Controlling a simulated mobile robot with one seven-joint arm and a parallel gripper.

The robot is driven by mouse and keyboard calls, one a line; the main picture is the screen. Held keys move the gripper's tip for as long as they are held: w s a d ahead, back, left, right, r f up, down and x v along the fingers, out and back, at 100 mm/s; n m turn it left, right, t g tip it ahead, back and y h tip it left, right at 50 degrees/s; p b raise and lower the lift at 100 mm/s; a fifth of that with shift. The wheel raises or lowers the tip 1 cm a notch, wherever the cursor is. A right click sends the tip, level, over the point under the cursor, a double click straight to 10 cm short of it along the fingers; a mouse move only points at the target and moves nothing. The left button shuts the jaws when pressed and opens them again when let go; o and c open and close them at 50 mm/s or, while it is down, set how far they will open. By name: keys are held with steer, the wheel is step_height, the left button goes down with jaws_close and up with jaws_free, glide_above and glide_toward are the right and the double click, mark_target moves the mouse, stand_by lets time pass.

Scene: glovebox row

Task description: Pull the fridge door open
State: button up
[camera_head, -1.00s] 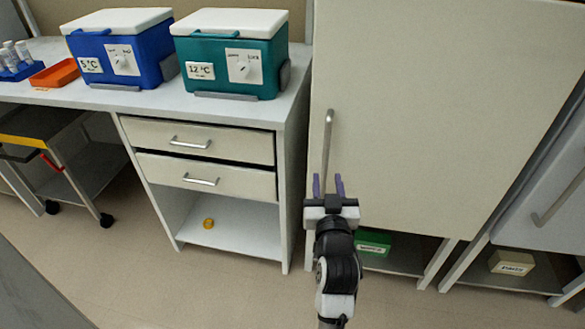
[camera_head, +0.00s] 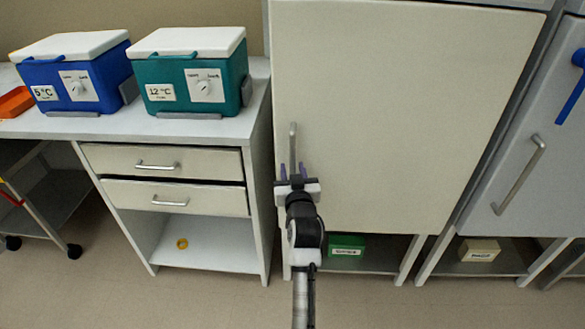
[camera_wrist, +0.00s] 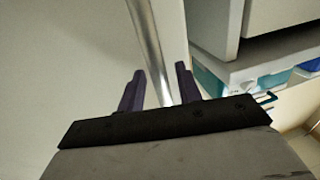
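The fridge door (camera_head: 400,105) is a large cream panel and looks shut. Its upright metal bar handle (camera_head: 293,140) is near the door's left edge, and it also crosses the top of the wrist view (camera_wrist: 150,40). My gripper (camera_head: 292,170) is at the handle's lower part. In the wrist view my gripper's purple fingers (camera_wrist: 160,85) stand on either side of the bar, with gaps visible, so it looks open around the handle. The handle's lower end is hidden behind the gripper.
A counter with two drawers (camera_head: 170,161) stands left of the fridge, with teal (camera_head: 195,82) and blue (camera_head: 75,82) cooler boxes on top. A grey door (camera_head: 535,150) with its own handle is at right. A green box (camera_head: 346,244) lies below the fridge door. Bare floor is in front.

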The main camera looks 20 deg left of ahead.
steer(key=shift+w+a, duration=0.15)
steer(key=shift+w, duration=0.1)
jaws_close()
stand_by(0.3)
